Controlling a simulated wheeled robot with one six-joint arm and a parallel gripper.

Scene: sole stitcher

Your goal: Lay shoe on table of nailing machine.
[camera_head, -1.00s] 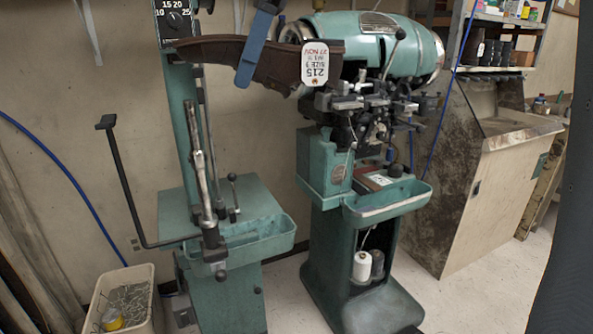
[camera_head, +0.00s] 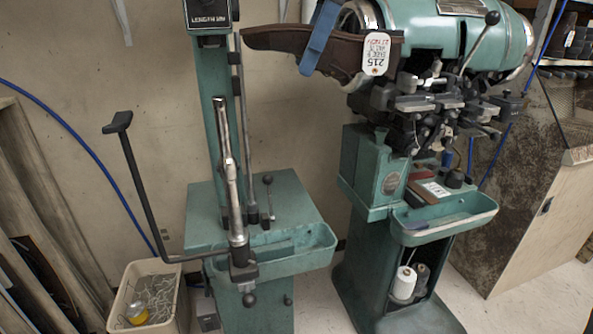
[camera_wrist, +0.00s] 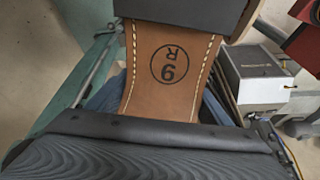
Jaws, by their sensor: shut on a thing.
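A brown leather shoe (camera_head: 292,39) with a white paper tag (camera_head: 377,53) hangs in the air at the top of the head view. A blue finger of my gripper (camera_head: 320,38) crosses it. In the wrist view, my gripper (camera_wrist: 165,68) is shut on the shoe, whose tan stitched sole (camera_wrist: 168,70) is marked "9 R". The shoe's ends are partly hidden there. The green nailing machine (camera_head: 222,95), with a "LENGTH MM" plate, stands at left centre. Its flat table (camera_head: 290,205) lies well below the shoe in the picture.
A metal lever (camera_head: 230,180) and a black bent arm (camera_head: 138,185) stand at the table's front and left. A green stitching machine (camera_head: 370,170) stands close on the right. A bin of nails (camera_head: 150,297) sits on the floor. A wooden cabinet (camera_head: 535,220) is at far right.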

